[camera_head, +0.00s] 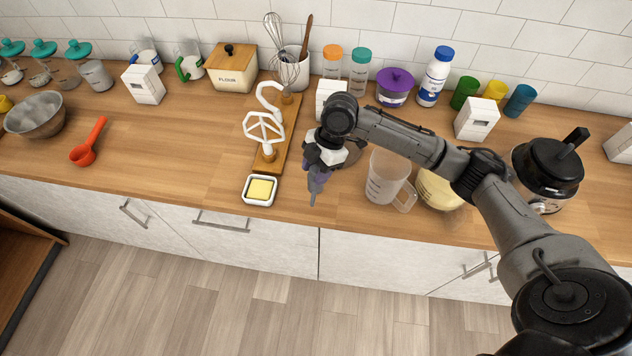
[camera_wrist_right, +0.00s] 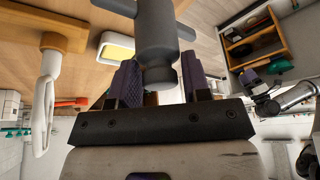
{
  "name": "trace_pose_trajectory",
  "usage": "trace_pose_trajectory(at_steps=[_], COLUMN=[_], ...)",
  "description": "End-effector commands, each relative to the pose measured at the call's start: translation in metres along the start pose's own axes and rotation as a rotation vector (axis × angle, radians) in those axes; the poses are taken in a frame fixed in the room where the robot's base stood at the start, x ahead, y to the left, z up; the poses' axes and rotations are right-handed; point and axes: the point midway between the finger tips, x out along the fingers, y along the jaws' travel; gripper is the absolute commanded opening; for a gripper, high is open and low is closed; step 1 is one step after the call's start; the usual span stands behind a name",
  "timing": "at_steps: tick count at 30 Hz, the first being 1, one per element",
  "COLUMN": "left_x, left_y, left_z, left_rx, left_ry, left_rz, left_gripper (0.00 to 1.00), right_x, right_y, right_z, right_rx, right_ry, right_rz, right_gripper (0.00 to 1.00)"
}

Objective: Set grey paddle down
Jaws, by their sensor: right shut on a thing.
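My right gripper (camera_head: 316,180) is shut on the grey paddle (camera_wrist_right: 158,40), seen between its purple fingers in the wrist view. In the head view only a thin grey end of the paddle (camera_head: 313,199) shows below the fingers, near the counter's front edge. A wooden board (camera_head: 284,138) with pegs lies just left of the gripper. A white hook (camera_head: 270,95) and a white beater (camera_head: 264,130) are on it. The left gripper (camera_wrist_right: 250,78) appears small at the right of the wrist view; its jaws are too small to judge.
A butter dish (camera_head: 259,190) sits left of the gripper. A clear measuring jug (camera_head: 386,177) and a bowl (camera_head: 438,190) stand to the right, partly behind my arm. A white box (camera_head: 331,97) is behind. Counter between the red scoop (camera_head: 88,146) and the board is clear.

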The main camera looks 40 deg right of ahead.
Motion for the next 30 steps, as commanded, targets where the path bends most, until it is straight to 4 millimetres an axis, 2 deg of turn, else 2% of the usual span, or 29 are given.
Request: trace_pose_trajectory(at_steps=[5,13,26,27,30], left_x=[0.002,0.006,0.005,0.005,0.006], left_y=[0.001,0.004,0.002,0.001,0.0], left_z=[0.0,0.001,0.001,0.001,0.002], left_rx=[-0.005,-0.013,-0.005,-0.004,-0.001], left_ry=[0.001,0.003,0.001,0.001,0.0], left_rz=[0.004,0.01,0.004,0.003,0.0], left_gripper=[0.53,0.53,0.53,0.53,0.53], right_x=[0.013,0.045,0.05,0.049,0.049], right_y=[0.0,0.0,0.001,0.001,0.001], right_z=[0.005,0.019,0.021,0.021,0.021], right_rx=[0.002,0.002,0.001,0.001,0.001], right_ry=[0.0,-0.001,-0.001,-0.001,-0.001], right_rz=[-0.001,0.0,0.001,0.001,0.001], right_gripper=[0.2,0.2,0.2,0.47,0.57])
